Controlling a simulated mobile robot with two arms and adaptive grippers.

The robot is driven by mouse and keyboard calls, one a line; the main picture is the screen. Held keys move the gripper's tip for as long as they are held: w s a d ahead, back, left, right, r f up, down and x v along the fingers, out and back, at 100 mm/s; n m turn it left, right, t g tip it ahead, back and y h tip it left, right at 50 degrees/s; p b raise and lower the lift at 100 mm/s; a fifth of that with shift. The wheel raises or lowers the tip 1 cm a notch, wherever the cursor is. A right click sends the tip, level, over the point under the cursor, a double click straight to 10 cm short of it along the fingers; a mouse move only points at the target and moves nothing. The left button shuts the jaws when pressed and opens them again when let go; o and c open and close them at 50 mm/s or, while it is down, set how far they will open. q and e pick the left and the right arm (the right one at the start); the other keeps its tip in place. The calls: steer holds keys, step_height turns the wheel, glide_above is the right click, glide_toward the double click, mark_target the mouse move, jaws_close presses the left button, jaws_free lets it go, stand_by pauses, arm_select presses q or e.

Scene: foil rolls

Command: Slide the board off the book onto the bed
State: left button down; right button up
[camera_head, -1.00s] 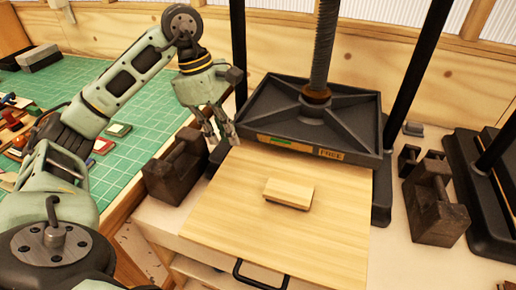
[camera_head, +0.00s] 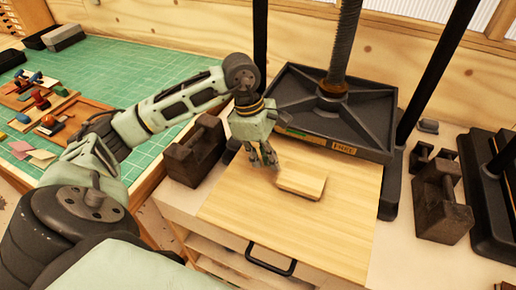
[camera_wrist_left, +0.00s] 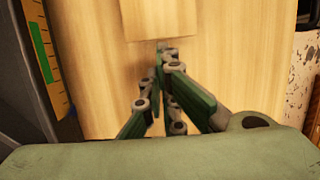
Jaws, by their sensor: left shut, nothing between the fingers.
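The small pale wooden board (camera_head: 303,179) lies near the middle of the wide wooden bed (camera_head: 318,235), below the press plate. It also shows at the top of the left wrist view (camera_wrist_left: 158,18). Little of the book under it can be made out. My left gripper (camera_head: 266,165) is shut and empty, pointing down just left of the board. In the left wrist view its fingertips (camera_wrist_left: 162,47) are right at the board's near edge; whether they touch cannot be told. My right gripper is not in view.
The black press plate (camera_head: 325,105) with its screw stands behind the bed. A dark iron weight (camera_head: 195,155) sits left of the bed, another (camera_head: 442,205) to the right. A black handle (camera_head: 270,262) is on the bed's front. A green mat with tools lies at left.

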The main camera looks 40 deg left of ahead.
mark_target(288, 171)
arm_select(q)
steer(key=d+b, duration=0.1)
steer(key=d, duration=0.1)
steer(key=w+d+b, duration=0.1)
steer(key=d, duration=0.2)
steer(key=shift+w+d+f, duration=0.1)
steer(key=shift+w+f, duration=0.05)
steer(key=shift+w+d, duration=0.1)
steer(key=shift+d, duration=0.25)
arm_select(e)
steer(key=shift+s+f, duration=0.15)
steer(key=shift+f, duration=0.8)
arm_select(q)
steer(key=shift+a, duration=0.15)
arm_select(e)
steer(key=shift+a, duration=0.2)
